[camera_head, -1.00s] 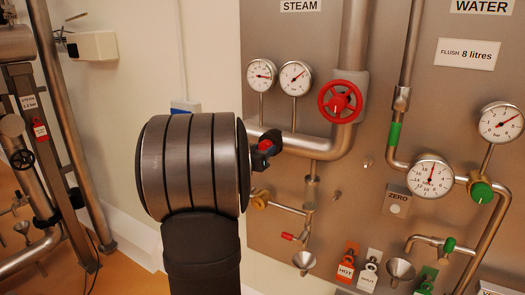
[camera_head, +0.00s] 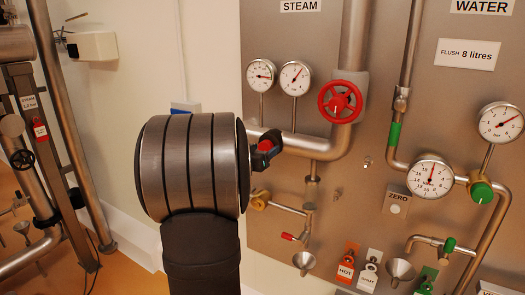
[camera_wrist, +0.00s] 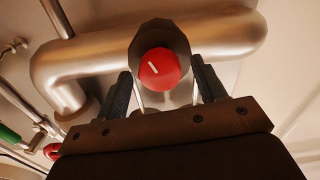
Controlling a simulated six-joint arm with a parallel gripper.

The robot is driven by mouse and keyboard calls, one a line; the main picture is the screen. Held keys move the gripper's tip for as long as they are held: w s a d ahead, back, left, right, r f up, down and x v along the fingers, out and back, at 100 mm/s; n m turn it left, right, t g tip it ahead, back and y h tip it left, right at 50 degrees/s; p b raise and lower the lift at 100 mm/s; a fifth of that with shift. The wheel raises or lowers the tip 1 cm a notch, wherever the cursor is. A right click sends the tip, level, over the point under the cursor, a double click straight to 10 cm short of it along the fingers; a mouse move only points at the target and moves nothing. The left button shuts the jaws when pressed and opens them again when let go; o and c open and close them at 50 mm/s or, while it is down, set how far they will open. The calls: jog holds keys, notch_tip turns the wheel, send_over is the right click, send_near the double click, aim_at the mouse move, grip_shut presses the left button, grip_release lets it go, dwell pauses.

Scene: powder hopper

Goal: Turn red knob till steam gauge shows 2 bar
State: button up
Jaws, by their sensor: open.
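The red knob (camera_head: 266,145) on its dark body shows just right of my wrist in the head view. In the wrist view the red knob (camera_wrist: 160,68) has a white pointer line and sits in front of a steel pipe. My gripper (camera_wrist: 164,84) is open, with one finger on each side of the knob and gaps visible. Two gauges sit under the STEAM label: the left steam gauge (camera_head: 261,74) and the right steam gauge (camera_head: 295,78). The right gauge's needle points up and right; its numbers are too small to read.
A red handwheel (camera_head: 340,101) is on the pipe right of the gauges. The water gauges (camera_head: 431,177) and green knob (camera_head: 481,192) are further right.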

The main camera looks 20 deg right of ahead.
jog(key=v, duration=1.7)
jog(key=shift+s+a, duration=0.1)
jog(key=shift+s, duration=0.05)
jog(key=x, duration=1.7)
jog(key=shift+c, duration=0.4)
jog(key=c, duration=0.9)
jog(key=shift+n, duration=2.3)
